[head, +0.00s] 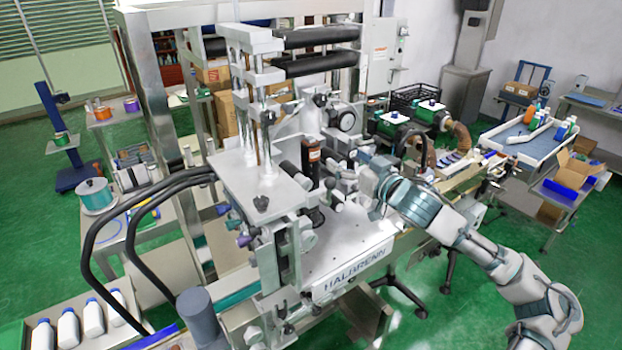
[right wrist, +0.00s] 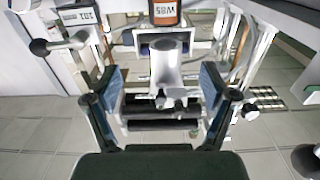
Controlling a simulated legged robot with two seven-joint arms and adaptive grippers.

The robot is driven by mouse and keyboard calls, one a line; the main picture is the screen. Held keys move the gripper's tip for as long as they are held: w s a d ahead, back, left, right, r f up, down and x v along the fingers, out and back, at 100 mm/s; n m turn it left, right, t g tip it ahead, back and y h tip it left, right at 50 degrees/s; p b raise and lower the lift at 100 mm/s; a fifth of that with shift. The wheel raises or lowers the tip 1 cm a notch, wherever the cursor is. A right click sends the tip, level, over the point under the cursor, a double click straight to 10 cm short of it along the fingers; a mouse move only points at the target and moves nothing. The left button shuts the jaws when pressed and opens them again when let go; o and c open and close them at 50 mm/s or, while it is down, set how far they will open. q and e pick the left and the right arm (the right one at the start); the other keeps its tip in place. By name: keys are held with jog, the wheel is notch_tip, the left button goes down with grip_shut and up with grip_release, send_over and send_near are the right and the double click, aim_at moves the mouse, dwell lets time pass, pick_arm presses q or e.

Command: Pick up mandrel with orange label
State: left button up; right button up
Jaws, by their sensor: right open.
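In the head view, a dark upright cylinder with an orange-brown band (head: 313,156) stands on the machine's middle deck. In the right wrist view, an orange label with white marking (right wrist: 165,13) shows at the top edge, cut off by the frame. Below it in that view, a silver cylindrical piece (right wrist: 171,62) appears between my fingers; I cannot tell whether it belongs to the labelled part. My right gripper (head: 366,172) is right of the banded cylinder, apart from it. In the right wrist view, its blue-padded fingers (right wrist: 157,84) are spread and empty. My left gripper is out of view.
The machine's posts and upper plate (head: 262,178) stand left of the cylinder. Dark rollers (head: 318,50) lie above and behind. A flat front plate (head: 345,262) lies below. A ball-ended lever (right wrist: 42,46) is at left in the right wrist view.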

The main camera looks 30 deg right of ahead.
jog(key=p, duration=0.2)
send_near(313, 142)
jog(key=w+r, duration=0.1)
jog(key=w, duration=0.2)
jog(key=w+p, duration=0.1)
jog(key=w, duration=0.1)
jog(key=w+p, duration=0.1)
jog(key=w, duration=0.2)
jog(key=w+f+p, duration=0.1)
jog(key=w, duration=0.2)
jog(key=shift+w, duration=0.1)
jog(key=shift+w+f, duration=0.15)
jog(key=shift+w, duration=0.05)
jog(key=shift+s+a, duration=0.1)
jog(key=shift+a, duration=0.15)
jog(key=shift+s+a+r, duration=0.1)
jog(key=shift+a+r, duration=0.1)
jog(key=shift+a, duration=0.1)
jog(key=c, duration=0.8)
grip_shut()
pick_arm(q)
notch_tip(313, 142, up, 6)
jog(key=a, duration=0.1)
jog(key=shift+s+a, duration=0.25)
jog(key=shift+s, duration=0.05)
pick_arm(e)
jog(key=shift+d, duration=0.1)
